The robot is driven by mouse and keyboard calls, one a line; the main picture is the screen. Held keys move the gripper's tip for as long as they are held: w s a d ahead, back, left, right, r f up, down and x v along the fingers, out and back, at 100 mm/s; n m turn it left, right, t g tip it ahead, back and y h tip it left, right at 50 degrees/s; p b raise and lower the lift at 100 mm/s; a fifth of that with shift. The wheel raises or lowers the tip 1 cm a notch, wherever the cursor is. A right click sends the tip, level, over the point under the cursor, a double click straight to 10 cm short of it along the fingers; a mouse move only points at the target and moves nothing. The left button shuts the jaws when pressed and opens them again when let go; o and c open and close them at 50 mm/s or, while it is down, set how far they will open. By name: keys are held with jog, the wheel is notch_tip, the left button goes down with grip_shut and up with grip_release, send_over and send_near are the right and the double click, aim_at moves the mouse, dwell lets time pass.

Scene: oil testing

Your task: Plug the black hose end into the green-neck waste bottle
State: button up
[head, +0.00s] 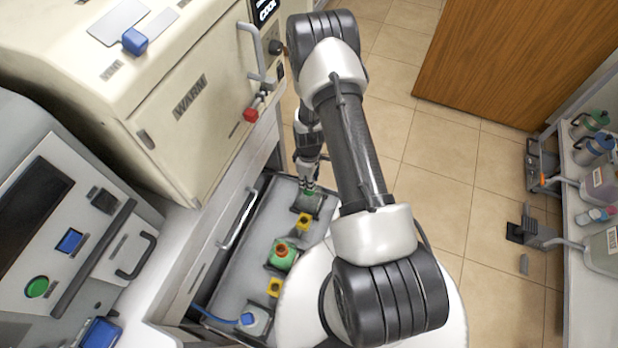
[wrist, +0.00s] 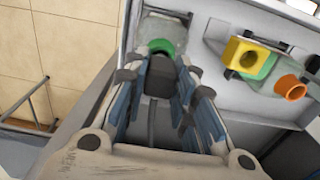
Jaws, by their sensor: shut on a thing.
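The green-neck waste bottle (head: 309,203) stands at the far end of the pulled-out drawer. In the wrist view its green neck (wrist: 162,46) and pale body (wrist: 168,27) show just beyond my fingertips. My gripper (head: 308,184) is directly over this bottle, pointing down. In the wrist view my gripper (wrist: 160,75) is shut on a dark piece (wrist: 158,84), which looks like the black hose end.
The cream oven (head: 190,110) is close on the left. Shelves with bottles (head: 594,150) stand at right; floor between is mostly clear.

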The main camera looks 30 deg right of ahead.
jog(key=shift+f+b, duration=0.8)
jog(key=shift+f, duration=0.1)
jog(key=o, duration=1.1)
notch_tip(320, 180, up, 12)
dwell(0.3)
